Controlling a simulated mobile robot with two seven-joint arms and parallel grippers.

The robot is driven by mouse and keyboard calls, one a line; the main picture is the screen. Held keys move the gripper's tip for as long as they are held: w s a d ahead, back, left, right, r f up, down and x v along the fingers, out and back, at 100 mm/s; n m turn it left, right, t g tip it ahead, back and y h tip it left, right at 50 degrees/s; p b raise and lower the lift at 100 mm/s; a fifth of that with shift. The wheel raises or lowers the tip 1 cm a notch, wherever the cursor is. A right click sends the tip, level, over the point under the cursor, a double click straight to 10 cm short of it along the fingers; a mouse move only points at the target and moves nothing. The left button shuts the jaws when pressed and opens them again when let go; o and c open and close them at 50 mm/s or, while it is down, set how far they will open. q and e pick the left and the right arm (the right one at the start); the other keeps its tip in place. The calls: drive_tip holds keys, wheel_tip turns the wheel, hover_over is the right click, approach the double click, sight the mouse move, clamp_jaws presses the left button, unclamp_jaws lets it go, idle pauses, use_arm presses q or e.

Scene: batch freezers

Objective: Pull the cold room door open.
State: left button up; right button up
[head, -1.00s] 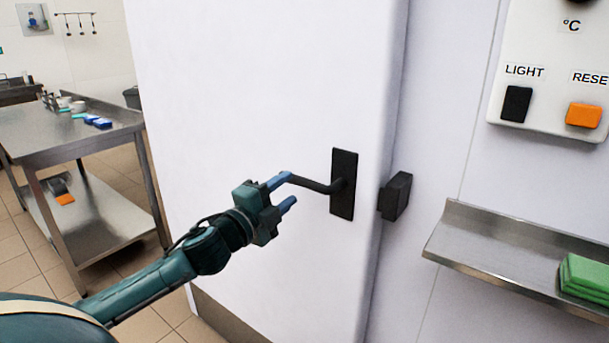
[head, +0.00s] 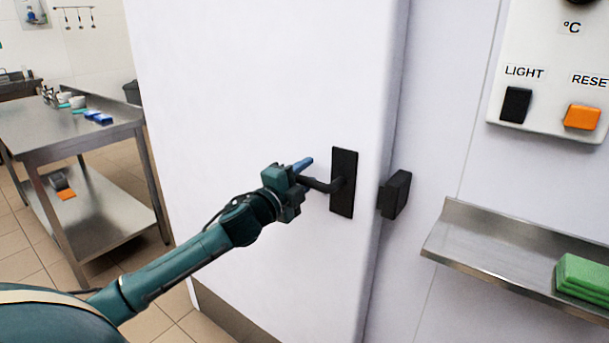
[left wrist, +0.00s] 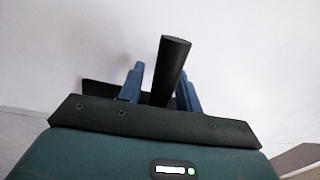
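The white cold room door (head: 250,100) fills the middle of the head view. I see no clear gap at its right edge. Its black lever handle (head: 320,185) sticks out to the left from a black plate (head: 343,183). My left gripper (head: 307,174) is at the handle's free end. In the left wrist view the dark handle bar (left wrist: 168,68) lies between the two blue fingers of my left gripper (left wrist: 160,88), which stand apart. A gap shows on the left side of the bar; contact on the right cannot be told. My right gripper is not in view.
A black latch block (head: 396,194) sits on the frame right of the door. A steel shelf (head: 480,245) with green cloths (head: 585,275) and a control panel (head: 548,70) are further right. A steel table (head: 70,140) stands at the left.

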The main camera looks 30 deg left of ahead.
sight(310, 196)
use_arm(q)
clamp_jaws()
drive_tip(key=shift+f, duration=0.15)
idle(0.4)
drive_tip(key=f+n, duration=0.2)
drive_tip(key=n, duration=0.1)
drive_tip(key=shift+d+n+y, duration=0.15)
drive_tip(key=shift+n+y, duration=0.15)
drive_tip(key=shift+y, duration=0.1)
drive_tip(key=shift+s+d+f+n+p, duration=0.1)
drive_tip(key=shift+d+f+n+p, duration=0.1)
drive_tip(key=shift+f+n, duration=0.4)
drive_tip(key=shift+w+d+f+n+p, duration=0.15)
drive_tip(key=shift+n+p, duration=0.1)
drive_tip(key=shift+n, duration=0.7)
drive_tip(key=shift+s+d+f+n+p, duration=0.2)
drive_tip(key=shift+f+n, duration=0.2)
drive_tip(key=shift+n, duration=0.35)
